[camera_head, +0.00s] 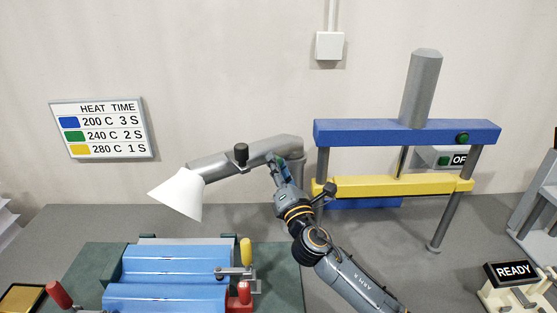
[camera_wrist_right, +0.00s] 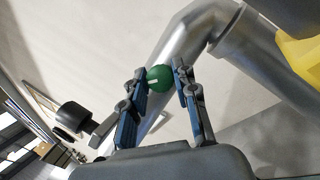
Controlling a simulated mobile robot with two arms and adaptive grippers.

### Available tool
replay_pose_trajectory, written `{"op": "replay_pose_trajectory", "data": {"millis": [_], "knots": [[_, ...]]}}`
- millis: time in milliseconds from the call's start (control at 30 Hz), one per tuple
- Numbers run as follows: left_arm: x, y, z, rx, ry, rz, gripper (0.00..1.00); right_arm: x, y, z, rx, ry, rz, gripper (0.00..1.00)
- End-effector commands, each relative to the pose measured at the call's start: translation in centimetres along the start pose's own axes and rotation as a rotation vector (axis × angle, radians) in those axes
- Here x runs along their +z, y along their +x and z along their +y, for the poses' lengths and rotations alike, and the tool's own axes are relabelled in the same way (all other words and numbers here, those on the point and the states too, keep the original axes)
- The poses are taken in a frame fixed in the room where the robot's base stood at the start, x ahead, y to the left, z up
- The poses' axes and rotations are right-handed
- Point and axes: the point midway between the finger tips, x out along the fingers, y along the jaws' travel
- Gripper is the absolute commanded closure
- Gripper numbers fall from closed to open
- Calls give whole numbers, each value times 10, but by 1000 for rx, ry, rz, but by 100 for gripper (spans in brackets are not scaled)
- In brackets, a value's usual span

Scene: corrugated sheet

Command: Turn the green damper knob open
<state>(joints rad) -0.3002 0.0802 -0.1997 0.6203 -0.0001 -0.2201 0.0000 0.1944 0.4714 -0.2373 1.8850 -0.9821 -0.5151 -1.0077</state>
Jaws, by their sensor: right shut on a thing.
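The green damper knob (camera_wrist_right: 163,76) is round with a short pale mark and sits in front of the grey metal duct (camera_wrist_right: 195,32) in the right wrist view. My right gripper (camera_wrist_right: 161,71) is shut on it, with one finger on each side. In the head view my right gripper (camera_head: 275,163) is against the underside of the duct (camera_head: 235,157), near its bend. The knob is mostly hidden there by the fingers. The duct ends in a white cone hood (camera_head: 180,193) at the left. My left gripper does not show in either view.
Blue corrugated sheets (camera_head: 170,265) lie on a green base below the hood, with red and yellow clamp handles around them. A press with a blue beam (camera_head: 400,132) and yellow bar (camera_head: 400,186) stands right of my arm. A READY display (camera_head: 512,272) is at the lower right.

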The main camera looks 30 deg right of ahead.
Motion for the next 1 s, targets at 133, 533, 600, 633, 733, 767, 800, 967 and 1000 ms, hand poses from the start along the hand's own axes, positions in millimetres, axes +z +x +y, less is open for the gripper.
{"op": "replay_pose_trajectory", "data": {"millis": [133,533,600,633,733,767,800,967,1000], "knots": [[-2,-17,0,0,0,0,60,4,2,4,-56,133,-3,100],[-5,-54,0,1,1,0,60,5,2,5,-194,468,-4,100],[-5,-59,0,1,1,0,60,5,2,5,-214,517,-4,100],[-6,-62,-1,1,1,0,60,5,2,5,-222,537,-3,100],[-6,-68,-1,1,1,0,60,5,2,5,-246,596,-3,100],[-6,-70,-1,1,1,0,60,5,2,4,-253,611,-3,100],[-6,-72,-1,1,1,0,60,5,2,4,-261,630,-3,100],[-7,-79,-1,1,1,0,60,4,1,3,-285,690,-3,100],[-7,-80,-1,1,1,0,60,4,1,3,-290,700,-3,100]]}}
